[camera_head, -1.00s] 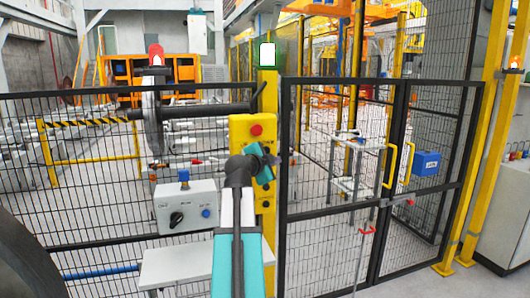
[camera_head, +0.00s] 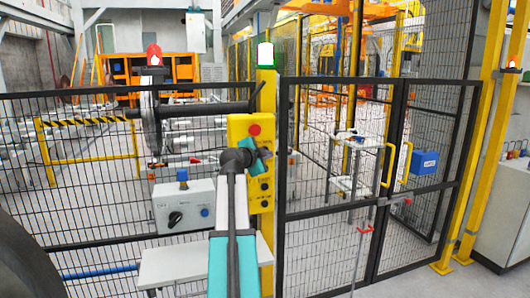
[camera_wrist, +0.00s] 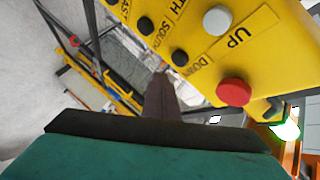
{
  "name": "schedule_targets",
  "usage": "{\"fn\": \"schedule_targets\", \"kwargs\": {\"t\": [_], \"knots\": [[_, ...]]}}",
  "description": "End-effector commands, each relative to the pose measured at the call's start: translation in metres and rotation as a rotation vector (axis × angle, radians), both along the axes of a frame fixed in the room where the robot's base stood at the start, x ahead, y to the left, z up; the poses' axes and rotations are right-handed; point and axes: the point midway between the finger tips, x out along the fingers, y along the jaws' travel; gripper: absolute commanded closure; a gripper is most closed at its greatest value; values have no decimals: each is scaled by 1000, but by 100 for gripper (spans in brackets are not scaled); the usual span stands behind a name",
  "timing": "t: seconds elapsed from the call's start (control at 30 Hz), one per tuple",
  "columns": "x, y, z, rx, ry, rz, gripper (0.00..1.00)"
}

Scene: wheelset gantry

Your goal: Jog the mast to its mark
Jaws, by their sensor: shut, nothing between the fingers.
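A yellow pendant (camera_head: 238,126) with a red stop button (camera_head: 255,130) hangs on the yellow post. In the wrist view the pendant (camera_wrist: 262,62) fills the upper right. There I see a pale UP button (camera_wrist: 217,19), a black DOWN button (camera_wrist: 180,58), a black SOUTH button (camera_wrist: 145,25) and the red button (camera_wrist: 234,92). My gripper (camera_head: 268,153) is in front of the pendant, below its red button. In the wrist view my gripper (camera_wrist: 161,84) is shut and empty, its tip close to the DOWN button. Contact cannot be told. I cannot pick out the mast or its mark.
Black mesh fencing (camera_head: 70,215) and a gate (camera_head: 330,190) stand ahead. A grey box (camera_head: 184,205) with a dark knob and blue button is left of my arm. A green-white lamp (camera_head: 265,54) tops the post. A red lamp (camera_head: 153,54) stands further left.

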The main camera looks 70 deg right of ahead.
Motion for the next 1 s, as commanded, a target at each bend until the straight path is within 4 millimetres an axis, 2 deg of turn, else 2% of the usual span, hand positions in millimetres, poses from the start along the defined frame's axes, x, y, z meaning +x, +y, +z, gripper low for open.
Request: {"fn": "schedule_targets", "kwargs": {"t": [0.3, 1.0], "knots": [[13, -15, -1, 0, 0, 1, 100], [14, -16, -1, 0, 0, 1, 100]]}}
